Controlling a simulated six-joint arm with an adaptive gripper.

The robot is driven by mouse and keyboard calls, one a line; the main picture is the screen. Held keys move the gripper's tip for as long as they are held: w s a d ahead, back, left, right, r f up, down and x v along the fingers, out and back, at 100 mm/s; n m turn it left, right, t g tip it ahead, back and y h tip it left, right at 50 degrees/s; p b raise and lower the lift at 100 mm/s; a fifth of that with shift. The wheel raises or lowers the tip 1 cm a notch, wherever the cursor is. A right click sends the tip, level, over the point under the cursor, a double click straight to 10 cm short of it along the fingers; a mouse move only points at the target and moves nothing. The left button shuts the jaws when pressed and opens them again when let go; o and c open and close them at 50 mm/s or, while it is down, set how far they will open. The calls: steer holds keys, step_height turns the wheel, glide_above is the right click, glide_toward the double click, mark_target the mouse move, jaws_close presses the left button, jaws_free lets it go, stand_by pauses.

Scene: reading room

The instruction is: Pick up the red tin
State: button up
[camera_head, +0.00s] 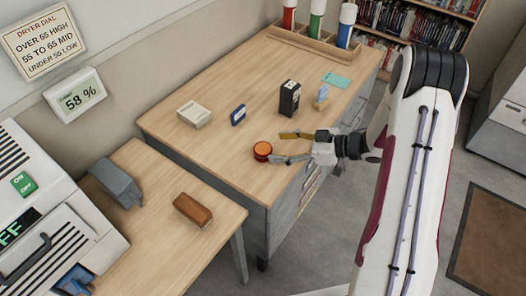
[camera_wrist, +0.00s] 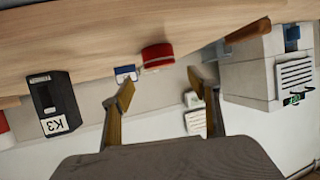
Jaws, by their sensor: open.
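The red tin (camera_head: 262,151) is short and round with an orange-red top. It stands upright on the wooden desk (camera_head: 215,160), close to its front edge. In the wrist view it is a red cylinder (camera_wrist: 157,56) with a pale line near one end, ahead of my fingertips and roughly centred between them. My gripper (camera_head: 280,147) is open and empty, low over the desk's front edge, just right of the tin. Its two spread fingers also show in the wrist view (camera_wrist: 161,84). The tin appears just beyond the fingertips; whether they touch it is unclear.
Behind the tin are a small blue box (camera_head: 238,115), a white box (camera_head: 194,113) and a black box (camera_head: 290,98). A rack (camera_head: 305,40) of coloured tubes stands at the back. A brown block (camera_head: 193,210) lies on the lower table. Desk around the tin is clear.

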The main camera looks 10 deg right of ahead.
mark_target(264, 149)
steer(key=shift+x, duration=0.85)
steer(key=shift+f+x, duration=0.15)
steer(key=shift+x, duration=1.15)
steer(key=shift+f+x, duration=0.15)
steer(key=shift+x, duration=1.15)
steer(key=shift+s, duration=0.15)
steer(key=shift+c, duration=0.2)
steer(key=c, duration=1.2)
